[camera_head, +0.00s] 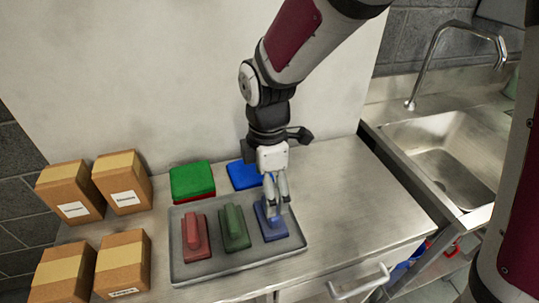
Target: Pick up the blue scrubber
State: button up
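The blue scrubber (271,230) sits at the right end of a grey tray on the metal counter, its base flat on the tray. My gripper (276,208) points down at it from above, with its fingertips at the scrubber's raised handle. The fingers hide part of the handle. I cannot tell whether they are closed on it or only around it.
The tray (240,262) also holds a red scrubber (195,238) and a green scrubber (234,228). Behind it lie a green pad (192,180) over a red one and a blue pad (243,175). Several cardboard boxes (122,182) stand left; a sink (445,155) is right.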

jog(key=shift+d+f, duration=0.15)
jog(key=shift+f, duration=1.75)
jog(key=shift+d+f, duration=0.1)
jog(key=shift+f, duration=1.75)
jog(key=c, duration=1.3)
jog(key=shift+r, duration=0.1)
jog(key=shift+r, duration=0.35)
notch_tip(320, 180, up, 3)
jog(key=s+r+p, duration=0.1)
jog(key=s+p, duration=0.3)
jog(key=s, duration=1.1)
jog(key=shift+s+r+p, duration=0.15)
jog(key=shift+s+p, duration=0.2)
